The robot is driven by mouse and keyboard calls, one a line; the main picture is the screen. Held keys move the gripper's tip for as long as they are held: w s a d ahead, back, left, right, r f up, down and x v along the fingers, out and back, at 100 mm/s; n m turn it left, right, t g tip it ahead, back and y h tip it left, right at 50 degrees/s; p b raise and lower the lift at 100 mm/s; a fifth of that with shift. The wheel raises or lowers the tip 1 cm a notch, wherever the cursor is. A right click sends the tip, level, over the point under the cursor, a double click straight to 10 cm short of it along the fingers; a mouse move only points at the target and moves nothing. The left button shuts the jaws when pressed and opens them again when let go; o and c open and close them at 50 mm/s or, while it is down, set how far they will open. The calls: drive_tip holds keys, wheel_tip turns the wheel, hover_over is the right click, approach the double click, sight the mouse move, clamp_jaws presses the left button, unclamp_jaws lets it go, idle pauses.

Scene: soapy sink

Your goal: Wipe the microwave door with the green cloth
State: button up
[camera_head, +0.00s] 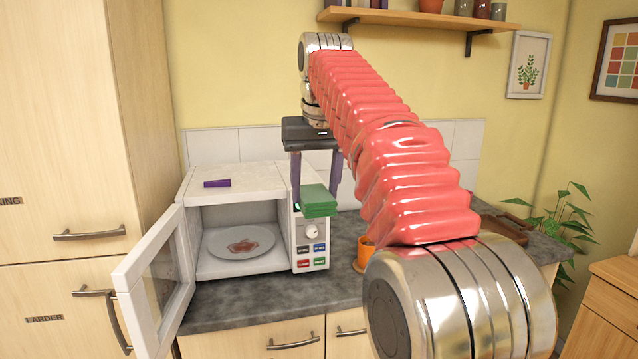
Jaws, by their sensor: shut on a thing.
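The white microwave (235,178) stands on the counter. Its door (158,280) is swung open towards the left front, with a dark window in a white frame. My gripper (316,194) points down beside the microwave's upper right, above the control panel (311,238). Its purple fingers are shut on the green cloth (318,203), which looks like a folded pad. The cloth is at the top right front of the microwave, away from the door; I cannot tell whether it touches the microwave.
A plate (222,241) with a red stain lies inside the microwave. A small purple object (217,183) lies on top. An orange pot (364,253) stands right of the microwave on the dark counter (270,312). A tall cupboard (60,150) is at left, a shelf (420,17) above.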

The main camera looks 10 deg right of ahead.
drive_tip(key=s+x, duration=0.1)
drive_tip(key=x, duration=2.1)
drive_tip(key=s+f, duration=0.4)
drive_tip(key=f, duration=0.6)
drive_tip(key=s+f, duration=0.5)
drive_tip(key=f, duration=0.5)
drive_tip(key=shift+s+a+f, duration=0.2)
drive_tip(key=shift+s+f, duration=0.05)
drive_tip(key=shift+f, duration=0.1)
